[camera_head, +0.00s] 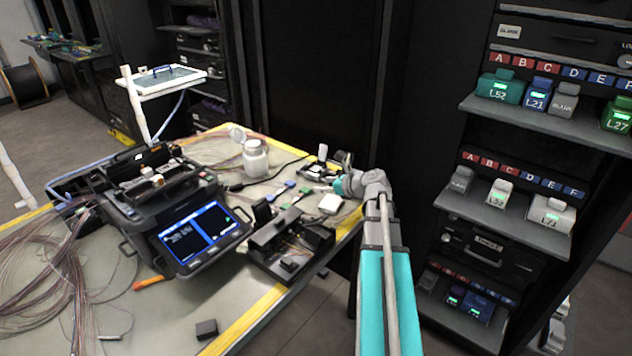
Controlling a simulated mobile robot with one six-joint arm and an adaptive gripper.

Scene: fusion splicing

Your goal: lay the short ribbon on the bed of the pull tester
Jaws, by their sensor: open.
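My gripper (322,188) is at the end of the teal and grey arm, low over the far right part of the table. It is open, but its fingers are small and partly lost among the tools there. I cannot make out the short ribbon. Small green and blue pieces (290,184) lie just left of my gripper. A dark low device with an open bed (285,246) stands at the table's right front edge. A small dark device with a white upright part (322,153) stands behind my gripper. I cannot tell which of them is the pull tester.
A fusion splicer (180,215) with a lit screen stands mid-table. A white jar (255,158) stands behind it. Loose fibre (45,275) covers the left of the table (175,318). A small dark block (206,329) lies at the front. Shelves (500,215) stand right of my arm.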

